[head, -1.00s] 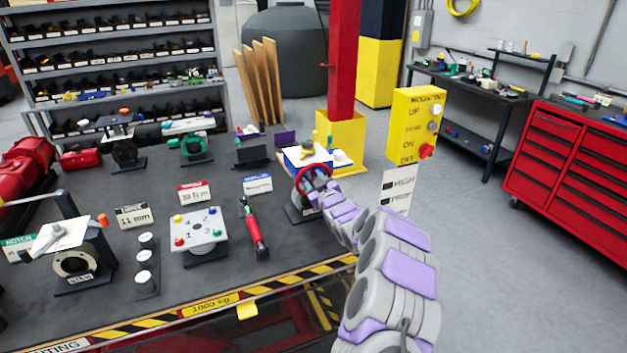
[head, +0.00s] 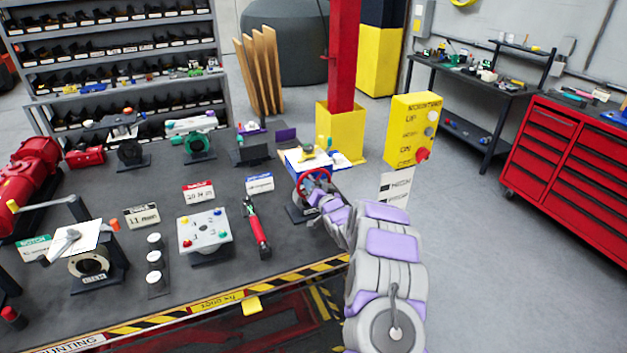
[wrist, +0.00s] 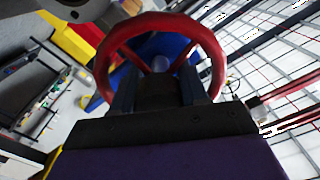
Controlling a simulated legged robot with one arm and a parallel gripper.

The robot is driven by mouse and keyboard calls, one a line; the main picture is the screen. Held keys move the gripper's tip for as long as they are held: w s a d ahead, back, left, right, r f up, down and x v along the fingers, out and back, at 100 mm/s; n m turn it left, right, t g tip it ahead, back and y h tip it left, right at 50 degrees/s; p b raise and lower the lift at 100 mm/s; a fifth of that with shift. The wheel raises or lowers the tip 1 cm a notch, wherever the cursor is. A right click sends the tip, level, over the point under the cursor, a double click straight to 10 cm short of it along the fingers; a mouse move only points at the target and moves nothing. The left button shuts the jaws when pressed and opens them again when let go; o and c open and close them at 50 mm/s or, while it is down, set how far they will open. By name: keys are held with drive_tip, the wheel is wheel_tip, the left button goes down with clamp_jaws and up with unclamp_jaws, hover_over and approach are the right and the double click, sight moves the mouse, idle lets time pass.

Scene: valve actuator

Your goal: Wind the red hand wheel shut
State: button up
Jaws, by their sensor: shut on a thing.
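The red hand wheel (head: 314,184) stands upright on the front of a valve unit at the right end of the dark bench. My arm reaches to it from the lower right in the head view. My gripper (head: 316,197) is at the wheel's lower right, small and partly hidden by the wrist. In the wrist view the red wheel (wrist: 160,22) fills the upper middle, with its spokes and a pale hub showing. My gripper's dark fingers (wrist: 160,90) reach up inside the ring at its lower part and are shut on it. The exact contact is hard to see.
Open floor is at the right.

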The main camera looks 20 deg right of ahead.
drive_tip(key=m, duration=0.1)
drive_tip(key=m+p, duration=0.1)
drive_tip(key=m, duration=0.1)
drive_tip(key=m+p, duration=0.1)
drive_tip(key=shift+d+r, duration=0.15)
drive_tip(key=shift+r, duration=0.15)
drive_tip(key=shift+m+p, duration=0.55)
drive_tip(key=shift+m, duration=0.95)
drive_tip(key=shift+f, duration=0.1)
drive_tip(key=o, duration=0.7)
drive_tip(key=shift+c, duration=0.2)
drive_tip(key=shift+o, duration=0.6)
drive_tip(key=shift+d+f, duration=0.1)
drive_tip(key=shift+d, duration=0.05)
